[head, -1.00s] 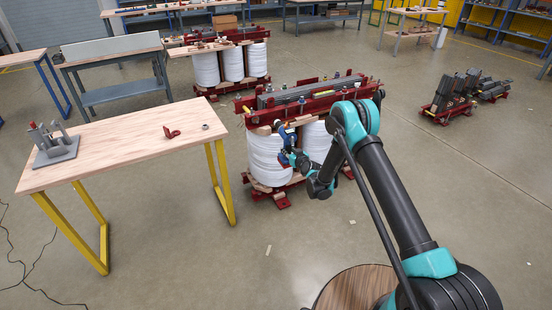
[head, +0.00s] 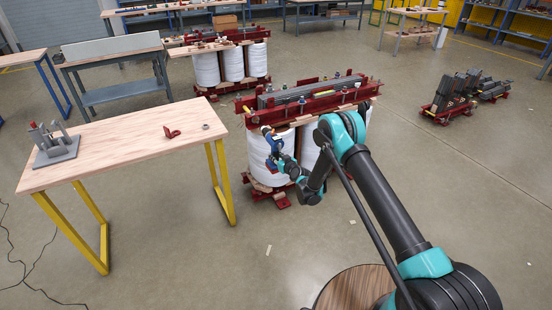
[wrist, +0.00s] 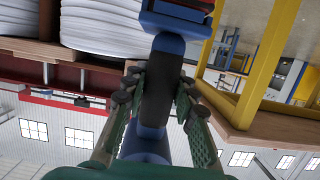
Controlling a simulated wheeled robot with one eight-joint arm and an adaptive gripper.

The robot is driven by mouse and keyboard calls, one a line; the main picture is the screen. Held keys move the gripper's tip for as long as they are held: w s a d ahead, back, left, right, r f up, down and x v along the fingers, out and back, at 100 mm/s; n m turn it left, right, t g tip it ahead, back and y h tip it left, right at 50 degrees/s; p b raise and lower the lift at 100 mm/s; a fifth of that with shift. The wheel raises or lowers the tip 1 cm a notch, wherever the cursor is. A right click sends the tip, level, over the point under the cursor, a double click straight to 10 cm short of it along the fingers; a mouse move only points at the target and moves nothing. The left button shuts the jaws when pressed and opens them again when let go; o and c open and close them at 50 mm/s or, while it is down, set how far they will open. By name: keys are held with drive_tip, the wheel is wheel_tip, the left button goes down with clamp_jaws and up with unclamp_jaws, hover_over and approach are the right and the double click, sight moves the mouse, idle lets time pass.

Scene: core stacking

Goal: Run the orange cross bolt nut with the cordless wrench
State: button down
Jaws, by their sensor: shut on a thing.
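The cordless wrench (head: 268,135), blue and dark, is held upright in front of the left end of the transformer core's red upper clamp (head: 300,111). In the wrist view its dark handle (wrist: 156,85) runs between my fingers, with a blue body at the top edge. My gripper (wrist: 158,98) is shut around this handle; it also shows in the head view (head: 281,163). The wrench's working end is hidden in the wrist view. I cannot make out the orange cross bolt nut, nor whether the wrench touches the clamp.
White coils (head: 261,160) stand below the clamp, close behind my gripper. A wooden table (head: 120,140) with yellow legs stands left, bearing a grey tool holder (head: 55,150), a red bracket (head: 172,132) and a small ring (head: 206,126).

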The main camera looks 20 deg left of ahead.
drive_tip(key=shift+w+a, duration=1.6)
drive_tip(key=shift+a, duration=0.25)
drive_tip(key=shift+w+a+r, duration=0.1)
drive_tip(key=shift+w+a, duration=1.2)
drive_tip(key=shift+a, duration=0.15)
idle(4.7)
